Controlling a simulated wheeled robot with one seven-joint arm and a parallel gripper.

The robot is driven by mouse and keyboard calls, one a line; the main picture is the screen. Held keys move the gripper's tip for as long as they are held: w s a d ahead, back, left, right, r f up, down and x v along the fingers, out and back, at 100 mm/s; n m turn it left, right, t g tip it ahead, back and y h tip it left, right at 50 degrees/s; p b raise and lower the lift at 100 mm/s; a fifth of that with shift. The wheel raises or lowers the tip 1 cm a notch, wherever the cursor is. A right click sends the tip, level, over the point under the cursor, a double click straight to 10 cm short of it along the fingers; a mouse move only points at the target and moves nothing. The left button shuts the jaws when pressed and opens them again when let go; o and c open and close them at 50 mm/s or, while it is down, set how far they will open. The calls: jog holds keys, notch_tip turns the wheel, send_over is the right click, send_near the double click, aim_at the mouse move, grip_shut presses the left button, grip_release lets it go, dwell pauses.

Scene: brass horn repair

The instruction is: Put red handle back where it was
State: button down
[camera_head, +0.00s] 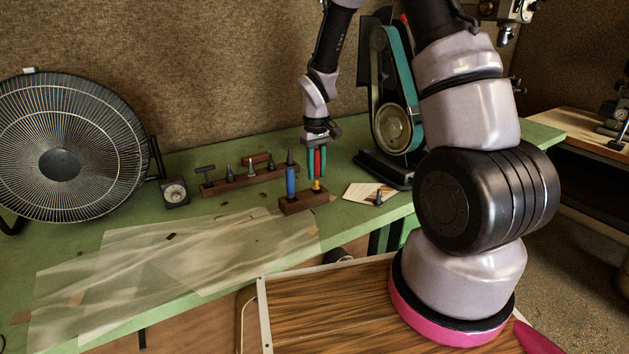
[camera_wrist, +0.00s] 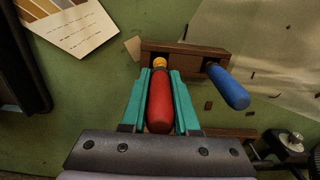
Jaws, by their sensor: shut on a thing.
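The red handle (camera_wrist: 160,105) has a yellow-orange collar at its far end and sits between the teal fingers of my gripper (camera_wrist: 158,98), which is shut on it. In the head view the red handle (camera_head: 318,162) stands roughly upright in my gripper (camera_head: 317,164), over the right part of a small brown wooden block (camera_head: 304,203). The collar end is at the block (camera_wrist: 187,56) in the wrist view. Whether its tip is seated in a hole is hidden. A blue handle (camera_head: 291,182) stands in the left part of the same block; it also shows in the wrist view (camera_wrist: 228,87).
A longer wooden rack (camera_head: 235,183) with several dark tools stands behind to the left. A belt sander (camera_head: 392,110) stands close on the right. A paper card (camera_head: 362,193) with a small dark piece lies beside the block. Translucent sheeting (camera_head: 180,255) covers the bench front.

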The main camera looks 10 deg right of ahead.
aim_at(317, 178)
jog(key=shift+d+f, duration=0.1)
jog(key=shift+f, duration=1.55)
jog(key=c, duration=0.7)
grip_release()
jog(key=shift+f, duration=0.1)
jog(key=shift+o, duration=0.2)
